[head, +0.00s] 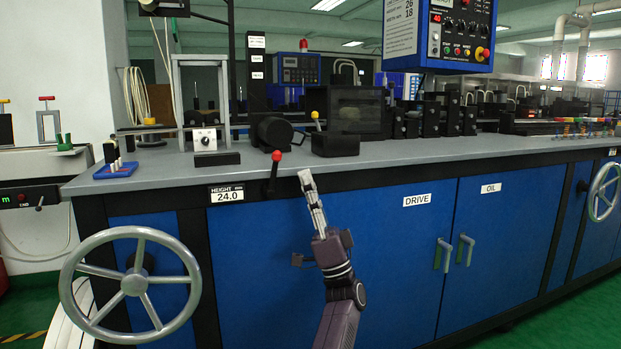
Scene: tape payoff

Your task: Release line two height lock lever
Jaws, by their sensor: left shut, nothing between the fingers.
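A black lever with a red ball knob (277,156) stands nearly upright at the front edge of the blue machine bench, just right of the "HEIGHT 24.0" display (227,194). Its lower end is at the bench's front face. My left gripper (305,176) points up in front of the bench, just right of and slightly below the red knob. Its fingers are shut and empty, and appear apart from the lever. No line number is readable by the lever. My right gripper is out of view.
A large grey handwheel (132,285) projects at the lower left. A black block with a yellow-knobbed lever (316,116) stands on the bench top. Cabinet handles (443,255) stick out to the right. A control panel (461,34) hangs above.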

